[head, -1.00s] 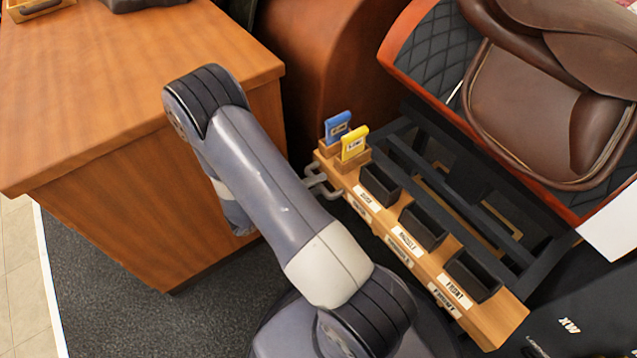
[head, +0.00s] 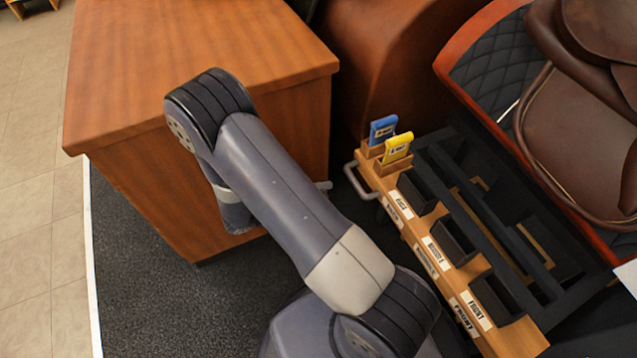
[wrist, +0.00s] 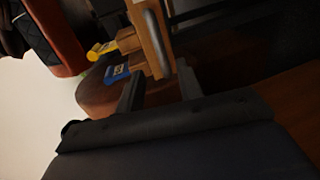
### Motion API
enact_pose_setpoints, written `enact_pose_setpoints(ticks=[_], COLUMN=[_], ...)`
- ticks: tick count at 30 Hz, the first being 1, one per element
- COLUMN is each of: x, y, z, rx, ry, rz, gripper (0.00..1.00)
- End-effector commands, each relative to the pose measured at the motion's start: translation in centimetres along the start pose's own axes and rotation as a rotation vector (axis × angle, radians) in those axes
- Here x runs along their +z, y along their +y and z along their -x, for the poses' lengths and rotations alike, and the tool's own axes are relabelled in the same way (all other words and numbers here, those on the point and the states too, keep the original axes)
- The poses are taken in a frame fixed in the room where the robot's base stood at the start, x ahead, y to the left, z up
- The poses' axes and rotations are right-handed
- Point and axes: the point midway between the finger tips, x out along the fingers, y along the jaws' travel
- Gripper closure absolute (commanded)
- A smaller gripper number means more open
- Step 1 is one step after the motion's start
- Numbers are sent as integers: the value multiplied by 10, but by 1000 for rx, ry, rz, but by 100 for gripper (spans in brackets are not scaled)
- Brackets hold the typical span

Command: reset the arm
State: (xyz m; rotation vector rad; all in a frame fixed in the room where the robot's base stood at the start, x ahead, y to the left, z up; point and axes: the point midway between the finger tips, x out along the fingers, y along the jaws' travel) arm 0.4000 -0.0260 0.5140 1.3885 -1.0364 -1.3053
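My arm (head: 275,185) reaches from the bottom of the head view up to a bend over the front of the wooden desk, then folds down. My gripper (wrist: 160,90) shows in the wrist view as two dark fingers standing apart, with nothing seen held between them. In the head view the gripper is mostly hidden behind my arm. Beyond the fingers, the wrist view shows the metal handle (wrist: 158,42) of the wooden rack; I cannot tell whether they touch.
The wooden desk (head: 200,60) stands at the left. The wooden rack (head: 440,255) holds a blue tag (head: 383,130), a yellow tag (head: 397,148) and black bins. A brown saddle (head: 575,140) lies on a padded stand at the right. Dark carpet (head: 160,275) lies clear at lower left.

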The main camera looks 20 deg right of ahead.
Motion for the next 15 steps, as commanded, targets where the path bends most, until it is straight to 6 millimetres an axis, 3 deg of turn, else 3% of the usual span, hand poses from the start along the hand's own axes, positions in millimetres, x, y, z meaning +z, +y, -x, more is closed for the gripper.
enact_pose_setpoints(ticks=[5, 15], x=[0, 1], y=[0, -1], z=[-10, -66], rx=[1, 0], ry=[-3, -6], rz=[0, -1], gripper=[65, 65])
